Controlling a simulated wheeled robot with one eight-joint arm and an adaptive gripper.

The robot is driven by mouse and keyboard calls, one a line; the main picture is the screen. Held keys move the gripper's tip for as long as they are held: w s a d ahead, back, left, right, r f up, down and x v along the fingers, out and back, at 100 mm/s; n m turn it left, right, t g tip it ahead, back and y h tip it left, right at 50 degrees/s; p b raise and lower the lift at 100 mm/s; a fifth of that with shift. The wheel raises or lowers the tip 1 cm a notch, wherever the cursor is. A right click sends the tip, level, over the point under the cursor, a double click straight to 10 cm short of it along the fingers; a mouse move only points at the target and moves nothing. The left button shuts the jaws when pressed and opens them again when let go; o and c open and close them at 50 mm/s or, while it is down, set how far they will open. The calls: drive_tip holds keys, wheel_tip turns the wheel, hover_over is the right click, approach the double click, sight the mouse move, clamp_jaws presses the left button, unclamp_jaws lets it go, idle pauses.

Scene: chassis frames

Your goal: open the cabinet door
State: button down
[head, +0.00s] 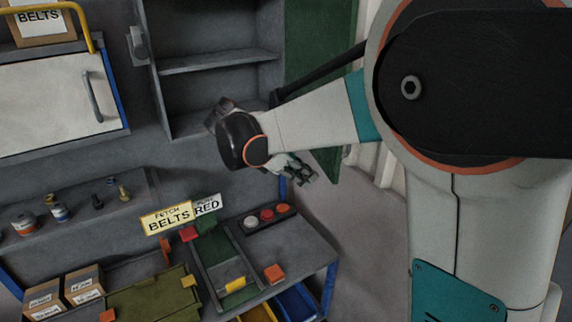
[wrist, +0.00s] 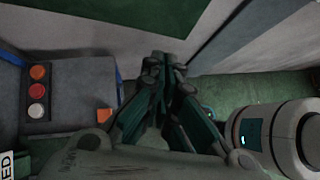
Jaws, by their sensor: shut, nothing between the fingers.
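The grey cabinet (head: 221,57) stands open at the top middle of the head view, its bare shelves showing. Its green door (head: 318,32) is swung out on the right side, partly hidden behind my arm. A green panel, probably this door, also crosses the top of the wrist view (wrist: 120,12). My gripper (head: 308,176) is below the cabinet, close to the lower part of the green door; I cannot tell whether they touch. In the wrist view my gripper (wrist: 165,62) has its fingers together, with nothing between them.
A white-fronted door (head: 50,100) with a grey handle is shut at the left. Below is a bench with a button panel (head: 268,217), signs (head: 168,218), cardboard boxes (head: 84,284) and a green tray (head: 150,300). Open floor (head: 370,240) lies right of the bench.

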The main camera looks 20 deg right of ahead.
drive_tip(key=shift+s+d+p, duration=0.1)
drive_tip(key=shift+d+p, duration=0.2)
drive_tip(key=shift+d, duration=1)
drive_tip(key=shift+r, duration=0.1)
drive_tip(key=shift+d, duration=0.1)
